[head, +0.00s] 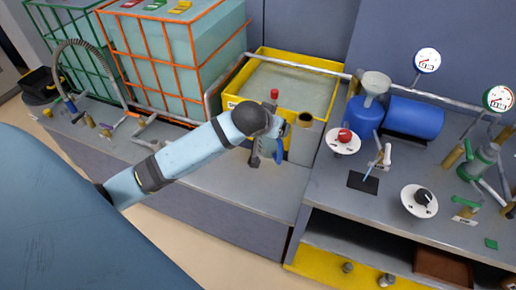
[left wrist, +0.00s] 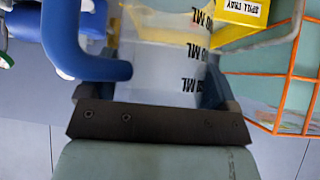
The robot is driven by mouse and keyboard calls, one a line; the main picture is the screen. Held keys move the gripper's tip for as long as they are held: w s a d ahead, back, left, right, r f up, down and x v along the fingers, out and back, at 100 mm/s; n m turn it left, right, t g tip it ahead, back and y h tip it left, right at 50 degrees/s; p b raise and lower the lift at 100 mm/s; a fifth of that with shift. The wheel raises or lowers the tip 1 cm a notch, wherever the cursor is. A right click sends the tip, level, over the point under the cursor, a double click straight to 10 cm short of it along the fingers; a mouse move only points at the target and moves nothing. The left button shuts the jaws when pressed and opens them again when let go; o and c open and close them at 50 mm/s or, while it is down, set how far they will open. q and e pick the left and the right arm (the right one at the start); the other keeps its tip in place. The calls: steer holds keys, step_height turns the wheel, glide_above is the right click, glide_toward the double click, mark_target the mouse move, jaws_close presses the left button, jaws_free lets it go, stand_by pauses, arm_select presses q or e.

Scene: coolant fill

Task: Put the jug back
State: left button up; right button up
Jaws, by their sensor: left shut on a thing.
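The jug (head: 302,145) is a pale, see-through vessel with a dark opening at its top and a blue handle. It is near the front of the yellow spill tray, roughly upright. In the left wrist view the jug (left wrist: 165,75) fills the middle, with black ML marks and its blue handle (left wrist: 60,45) at the left. My left gripper (head: 271,148) is shut on the jug, on the near-left side of it in the head view. Whether the jug's base touches the bench is hard to tell. My right gripper is not in view.
The yellow spill tray (head: 332,119) lies behind the jug. An orange-framed tank (head: 178,66) stands to the left. A blue funnelled container (head: 363,118), a red knob (head: 344,136) and a blue cylinder (head: 414,117) stand to the right. The grey bench (head: 225,180) in front is mostly clear.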

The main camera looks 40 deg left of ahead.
arm_select(q)
steer(key=w+a+f+n+b, duration=0.1)
steer(key=w+a+f+b, duration=0.4)
steer(key=f, duration=0.3)
step_height(320, 180, down, 20)
steer(key=b, duration=0.3)
steer(key=shift+s+a+f+y, duration=0.2)
steer(key=shift+s+a+y, duration=0.05)
steer(key=shift+s+y, duration=0.15)
steer(key=shift+f, duration=0.15)
steer(key=o, duration=1.1)
steer(key=shift+c, duration=0.2)
